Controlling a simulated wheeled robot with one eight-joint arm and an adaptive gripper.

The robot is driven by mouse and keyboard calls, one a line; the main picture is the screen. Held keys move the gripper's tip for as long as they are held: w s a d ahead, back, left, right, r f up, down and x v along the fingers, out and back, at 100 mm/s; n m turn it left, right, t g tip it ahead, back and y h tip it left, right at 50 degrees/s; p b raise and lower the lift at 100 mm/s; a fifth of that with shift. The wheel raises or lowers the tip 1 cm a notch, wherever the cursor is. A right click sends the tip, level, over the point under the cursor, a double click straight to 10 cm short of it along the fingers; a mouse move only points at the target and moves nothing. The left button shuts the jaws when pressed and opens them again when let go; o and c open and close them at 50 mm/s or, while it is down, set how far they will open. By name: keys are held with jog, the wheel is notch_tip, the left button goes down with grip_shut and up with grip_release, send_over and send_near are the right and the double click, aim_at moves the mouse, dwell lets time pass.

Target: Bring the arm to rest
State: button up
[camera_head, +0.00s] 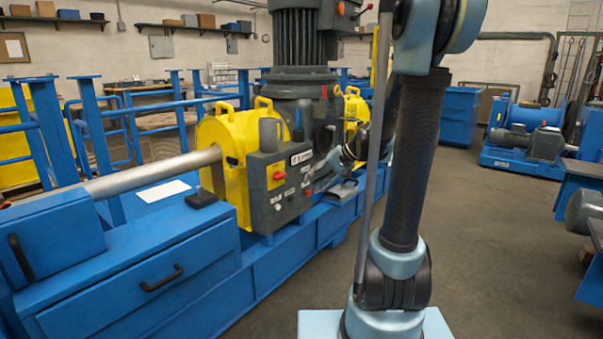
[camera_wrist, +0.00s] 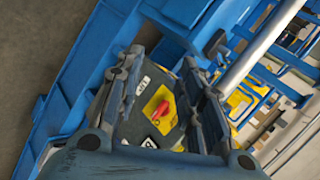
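My arm (camera_head: 412,160), with black and light-blue links, rises on the right of the head view and reaches back down behind itself. My gripper (camera_head: 318,180) is partly hidden by the arm and appears close to the right side of a dark grey control box (camera_head: 268,213). In the wrist view my gripper (camera_wrist: 162,62) has its two fingers spread, with nothing held between them. The control box (camera_wrist: 143,130) with its red switch (camera_wrist: 160,110) on a yellow plate shows beyond and between the fingers. I cannot tell whether a finger touches the box.
A blue machine bench (camera_head: 150,285) carries a yellow guard (camera_head: 222,150), a steel shaft (camera_head: 150,175) and a dark motor (camera_head: 298,40). Blue railings (camera_head: 95,125) stand behind. Open grey floor (camera_head: 480,230) lies to the right, with a blue winch machine (camera_head: 530,140) further back.

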jog(key=s+d+f+h, duration=0.2)
jog(key=s+d+h, duration=0.1)
jog(key=s, duration=0.6)
jog(key=s+d+f+n+h, duration=0.1)
jog(key=s+d+f+h, duration=0.1)
jog(key=s+d, duration=0.4)
jog(key=s+d+f+h, duration=0.3)
jog(key=s+d+f, duration=0.1)
jog(key=s, duration=0.8)
jog(key=shift+s+d+f+n+h, duration=0.15)
jog(key=shift+d+f+n+h, duration=0.15)
jog(key=shift+d+n, duration=0.1)
jog(key=shift+w+f, duration=0.15)
jog(key=shift+w, duration=0.25)
